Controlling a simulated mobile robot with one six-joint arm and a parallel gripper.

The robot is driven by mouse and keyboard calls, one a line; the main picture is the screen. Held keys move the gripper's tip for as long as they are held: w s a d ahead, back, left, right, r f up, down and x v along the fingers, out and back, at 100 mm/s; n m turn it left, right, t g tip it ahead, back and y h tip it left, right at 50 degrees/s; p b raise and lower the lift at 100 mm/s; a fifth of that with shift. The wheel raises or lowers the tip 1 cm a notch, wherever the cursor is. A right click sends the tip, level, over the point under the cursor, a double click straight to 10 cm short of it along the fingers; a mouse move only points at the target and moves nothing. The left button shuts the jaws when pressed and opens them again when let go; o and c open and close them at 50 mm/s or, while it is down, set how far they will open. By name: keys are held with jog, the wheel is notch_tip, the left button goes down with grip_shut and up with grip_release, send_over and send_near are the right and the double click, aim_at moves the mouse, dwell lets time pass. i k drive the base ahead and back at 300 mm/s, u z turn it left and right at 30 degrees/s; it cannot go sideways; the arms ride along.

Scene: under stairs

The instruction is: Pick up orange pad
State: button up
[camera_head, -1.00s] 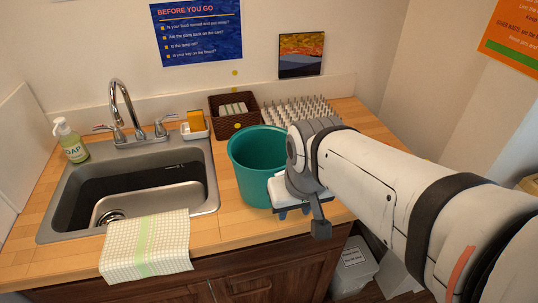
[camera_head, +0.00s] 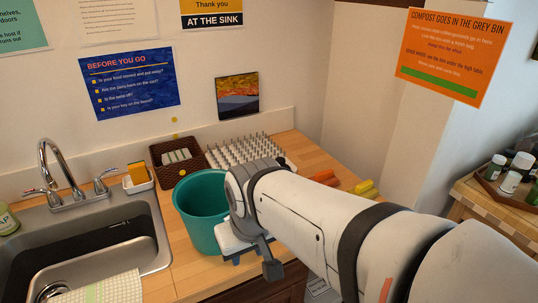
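An orange pad (camera_head: 325,177) lies on the wooden counter to the right of the white peg rack, partly hidden behind my arm. A yellow pad (camera_head: 365,188) lies just to its right, near the counter's right end. My gripper (camera_head: 236,259) hangs at the front right of the teal tub, well left of and nearer than the orange pad. Its fingers are small and mostly hidden under the wrist, so I cannot tell whether they are open or shut. I see nothing held in it.
The teal tub (camera_head: 200,207) stands beside my gripper. Behind are a brown basket (camera_head: 177,160) and a white peg rack (camera_head: 245,151). A sponge (camera_head: 137,172) sits in a white holder by the sink (camera_head: 100,240). A side table (camera_head: 500,196) with jars stands at the far right.

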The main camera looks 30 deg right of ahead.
aim_at(327, 177)
jog(key=u, duration=2.1)
jog(key=k, duration=1.75)
jog(key=z, duration=1.7)
jog(key=i, duration=0.9)
jog(key=u, duration=0.05)
